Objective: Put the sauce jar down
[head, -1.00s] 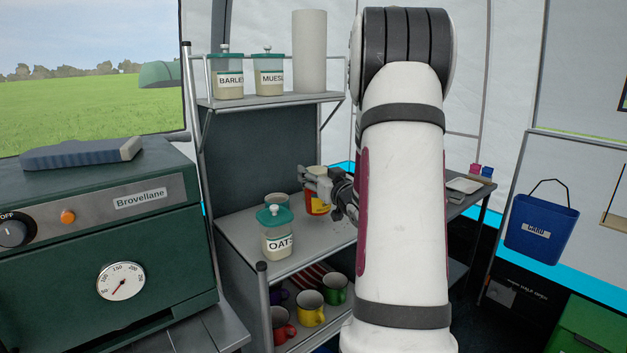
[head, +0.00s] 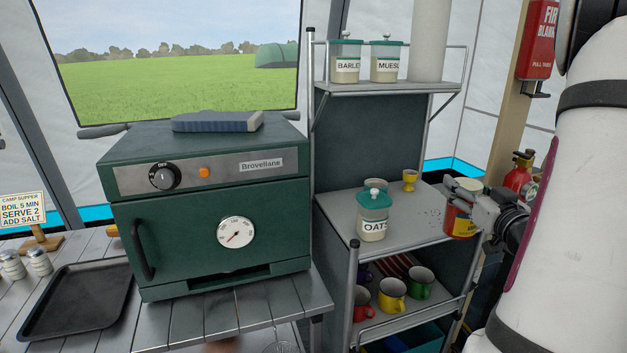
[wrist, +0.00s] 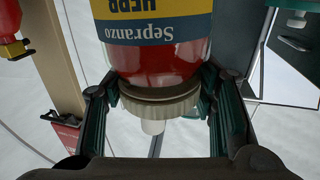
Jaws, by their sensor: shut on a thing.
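The sauce jar (head: 459,222) is red with a yellow and blue label and a cream lid. It is held roughly upright at the right edge of the rack's upper shelf (head: 345,213), apparently in front of it or just past the edge. My gripper (head: 480,212) is shut on the jar from the right. In the wrist view, the jar (wrist: 155,65) appears upside down, its lid between the two fingers of my gripper (wrist: 160,105). The jar's base is outside the wrist view. I cannot tell whether anything supports it from below.
Several mugs (head: 392,294) fill the shelf below. A green oven (head: 205,210) stands left; a fire extinguisher (head: 520,177) is behind the gripper.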

